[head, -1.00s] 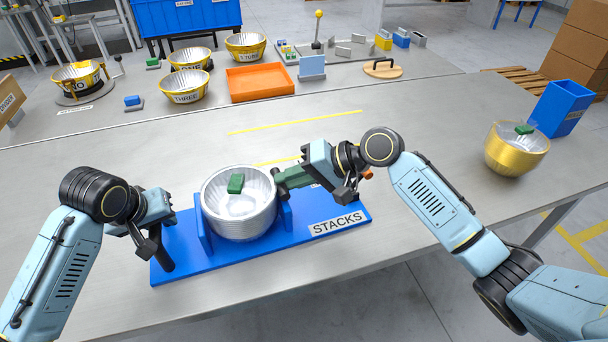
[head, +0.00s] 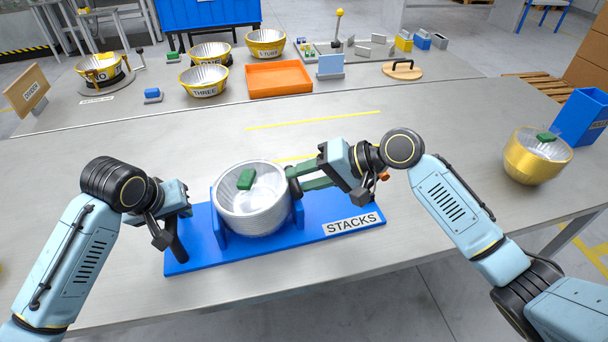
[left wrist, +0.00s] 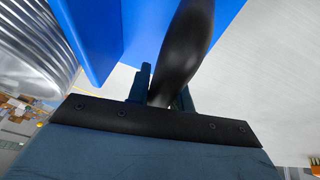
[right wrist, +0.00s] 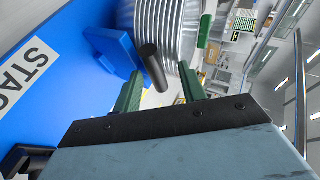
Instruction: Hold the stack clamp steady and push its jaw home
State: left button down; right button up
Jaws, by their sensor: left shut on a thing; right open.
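The stack clamp has a blue base (head: 300,240) marked STACKS, with blue uprights beside a stack of silver bowls (head: 255,212). A green block (head: 246,179) lies in the top bowl. My left gripper (head: 180,222) is shut on the clamp's black upright handle (left wrist: 187,45) at the base's left end. My right gripper (head: 299,182) is at the stack's right side. Its green fingers are open, with a black rod (right wrist: 153,68) showing between them in the right wrist view; I cannot tell if they touch it. A blue jaw plate (right wrist: 120,55) shows beside the bowls there.
A gold bowl (head: 537,160) with a green block and a blue bin (head: 585,118) stand at the right. An orange tray (head: 279,79), several labelled bowls and a round wooden lid (head: 402,70) are at the back. The table between them and the clamp is clear.

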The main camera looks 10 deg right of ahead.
pick_arm(q)
jog(key=shift+s+f, duration=0.2)
jog(key=shift+f, duration=0.15)
pick_arm(e)
jog(key=v, duration=0.7)
jog(key=shift+w+d, duration=0.2)
jog(key=shift+d, duration=0.1)
pick_arm(q)
jog(key=c, duration=1.2)
grip_release()
jog(key=shift+w+r, duration=0.2)
jog(key=shift+o, duration=0.2)
jog(key=shift+a+f, duration=0.1)
jog(key=shift+s+r, duration=0.15)
jog(key=shift+r, duration=0.4)
jog(key=v, duration=1.1)
